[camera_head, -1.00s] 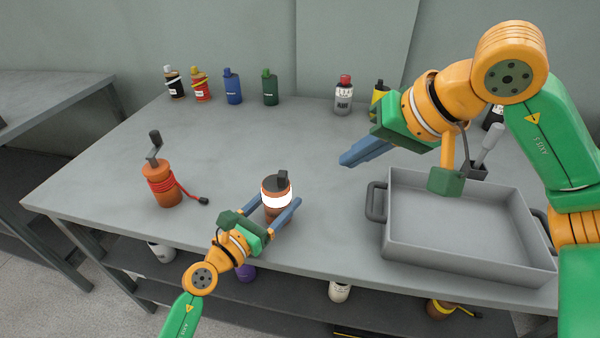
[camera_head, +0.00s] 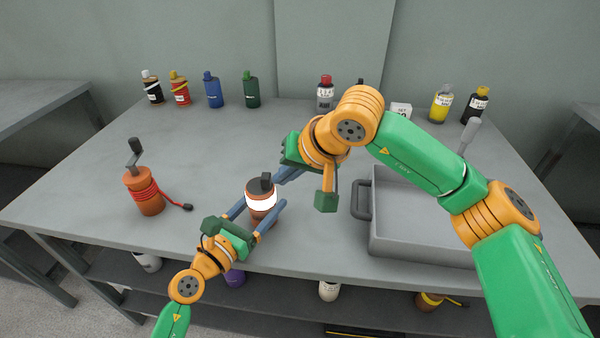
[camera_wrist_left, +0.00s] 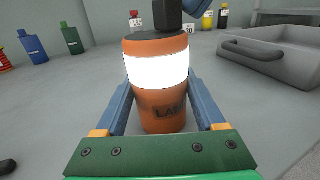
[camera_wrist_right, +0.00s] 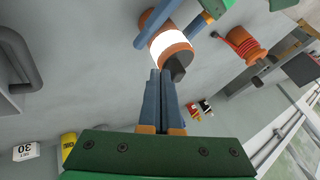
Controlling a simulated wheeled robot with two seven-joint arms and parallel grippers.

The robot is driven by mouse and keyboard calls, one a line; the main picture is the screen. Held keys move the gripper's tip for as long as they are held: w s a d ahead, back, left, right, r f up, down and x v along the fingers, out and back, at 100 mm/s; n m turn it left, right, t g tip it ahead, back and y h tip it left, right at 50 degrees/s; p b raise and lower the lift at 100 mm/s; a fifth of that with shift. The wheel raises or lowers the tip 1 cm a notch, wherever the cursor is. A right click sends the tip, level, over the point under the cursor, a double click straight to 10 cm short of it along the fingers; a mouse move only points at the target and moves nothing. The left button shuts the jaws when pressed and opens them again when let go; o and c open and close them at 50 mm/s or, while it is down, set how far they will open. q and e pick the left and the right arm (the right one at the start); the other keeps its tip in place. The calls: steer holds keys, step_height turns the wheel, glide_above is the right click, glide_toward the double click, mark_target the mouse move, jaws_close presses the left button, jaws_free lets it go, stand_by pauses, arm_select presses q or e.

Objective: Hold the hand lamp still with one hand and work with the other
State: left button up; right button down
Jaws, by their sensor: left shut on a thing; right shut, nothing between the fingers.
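The hand lamp (camera_head: 262,201) is an orange can with a glowing white band and a dark top with a black block. It stands on the bench. My left gripper (camera_head: 254,209) is shut on its sides; in the left wrist view the lamp (camera_wrist_left: 157,100) sits between the blue fingers. My right gripper (camera_head: 282,176) is shut and empty, with its fingertips close to the black block on the lamp's top. In the right wrist view the fingertips (camera_wrist_right: 160,76) are beside that block (camera_wrist_right: 178,68); I cannot tell whether they touch.
An orange crank device with a red cord (camera_head: 146,192) stands at the left. A grey tray (camera_head: 420,251) stands at the right, with a handle toward the lamp. Several bottles (camera_head: 213,92) line the back edge. The bench between lamp and bottles is clear.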

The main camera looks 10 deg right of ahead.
steer(key=shift+a, duration=0.1)
steer(key=shift+w+a, duration=0.2)
steer(key=shift+a, duration=0.6)
steer(key=shift+w+a, duration=0.2)
steer(key=shift+a, duration=0.55)
steer(key=shift+d, duration=0.1)
steer(key=d, duration=0.4)
glide_toward(264, 177)
steer(key=d, duration=0.1)
steer(key=s+d, duration=0.1)
steer(key=d, duration=0.1)
steer(key=d+r, duration=0.1)
steer(key=shift+s+d, duration=0.2)
steer(key=shift+s, duration=0.15)
